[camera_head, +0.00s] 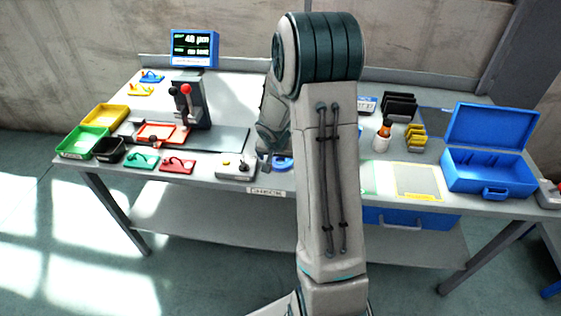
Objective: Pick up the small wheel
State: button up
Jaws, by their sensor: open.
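I cannot make out the small wheel for certain; it may be hidden behind my arm or too small to tell. My gripper (265,164) points down near the front edge of the workbench (215,183), partly covered by my own arm. Its dark fingertips look open, with nothing seen between them. A blue rounded part (283,162) lies just right of the fingertips, half hidden by my arm; I cannot tell what it is. A small grey box with knobs (236,167) stands just left of the gripper.
Left are a green bin (84,142), a yellow bin (106,115), a red-rimmed tray (162,132) and a lever stand (192,107). Right are a bottle (382,138), black racks (399,106) and an open blue case (488,172). A monitor (194,48) stands behind.

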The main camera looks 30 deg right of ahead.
jog(key=shift+w+d+f, duration=0.1)
jog(key=shift+w+f, duration=0.05)
jog(key=shift+f, duration=0.2)
jog(key=c, duration=1.5)
jog(key=shift+o, duration=0.2)
jog(key=shift+r, duration=0.1)
